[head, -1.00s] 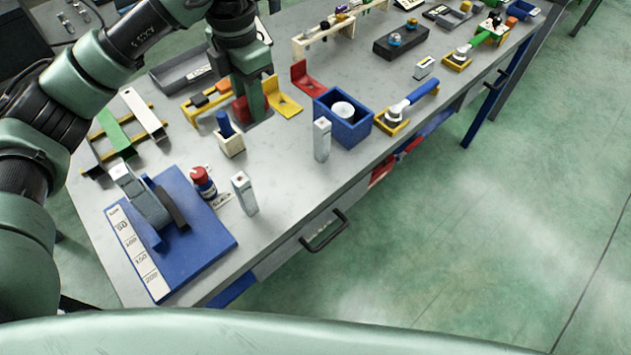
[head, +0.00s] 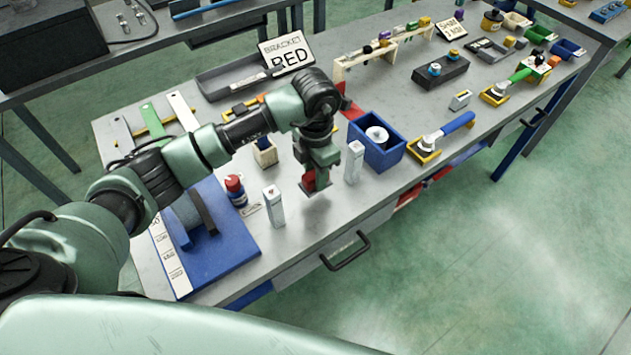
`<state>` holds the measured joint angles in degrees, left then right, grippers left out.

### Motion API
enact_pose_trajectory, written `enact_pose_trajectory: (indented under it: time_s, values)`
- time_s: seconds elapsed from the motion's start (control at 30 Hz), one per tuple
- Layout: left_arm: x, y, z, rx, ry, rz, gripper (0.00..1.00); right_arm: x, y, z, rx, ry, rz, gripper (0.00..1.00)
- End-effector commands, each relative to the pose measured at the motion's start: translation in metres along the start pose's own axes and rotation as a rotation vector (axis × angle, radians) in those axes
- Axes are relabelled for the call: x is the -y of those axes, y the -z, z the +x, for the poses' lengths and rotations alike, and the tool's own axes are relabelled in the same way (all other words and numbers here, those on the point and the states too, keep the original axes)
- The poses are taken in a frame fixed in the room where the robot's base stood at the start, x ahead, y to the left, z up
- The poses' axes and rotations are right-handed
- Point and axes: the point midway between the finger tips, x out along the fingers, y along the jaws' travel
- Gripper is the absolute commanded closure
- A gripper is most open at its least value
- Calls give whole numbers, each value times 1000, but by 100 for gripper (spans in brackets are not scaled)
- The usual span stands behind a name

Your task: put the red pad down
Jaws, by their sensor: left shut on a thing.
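My left gripper (head: 318,186) is in the middle of the head view, above the front part of the grey bench. It is shut on the red pad (head: 308,180), a small red piece that shows at the left side of the jaws. The rest of the pad is hidden by the gripper. I cannot tell whether the pad touches the bench top (head: 325,218); a shadow lies just below it. My right gripper is out of view.
White-grey upright blocks stand on both sides of the gripper, one at left (head: 273,206) and one at right (head: 354,162). A blue box (head: 377,157) stands further right. A red bottle (head: 235,190) and a blue board (head: 232,247) are at left. A "BRACKET RED" sign (head: 287,53) stands behind.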

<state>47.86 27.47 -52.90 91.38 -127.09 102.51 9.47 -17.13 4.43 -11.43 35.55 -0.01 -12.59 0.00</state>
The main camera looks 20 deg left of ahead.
Motion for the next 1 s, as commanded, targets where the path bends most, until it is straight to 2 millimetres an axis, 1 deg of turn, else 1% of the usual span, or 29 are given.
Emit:
enact_pose_trajectory:
  time_s: [0.07,0.23,0.33,0.43,0.63,0.77,0.8,0.83,0.87,1.0]
  values:
    - [0,0,5,-1,0,0,100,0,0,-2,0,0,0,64]
    - [1,0,29,-3,3,-1,100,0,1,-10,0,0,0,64]
    - [0,0,41,-1,0,1,100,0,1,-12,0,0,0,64]
    - [0,0,45,0,0,1,100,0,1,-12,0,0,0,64]
    - [0,0,45,1,-1,1,100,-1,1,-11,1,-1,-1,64]
    - [0,0,50,1,-2,1,100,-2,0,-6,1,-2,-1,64]
    - [0,0,48,1,-1,1,60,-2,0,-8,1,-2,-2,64]
    - [0,0,48,1,-1,1,51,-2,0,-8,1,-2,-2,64]
    - [0,0,48,1,-1,1,49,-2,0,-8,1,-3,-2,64]
    - [0,0,48,0,-1,1,49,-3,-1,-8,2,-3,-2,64]
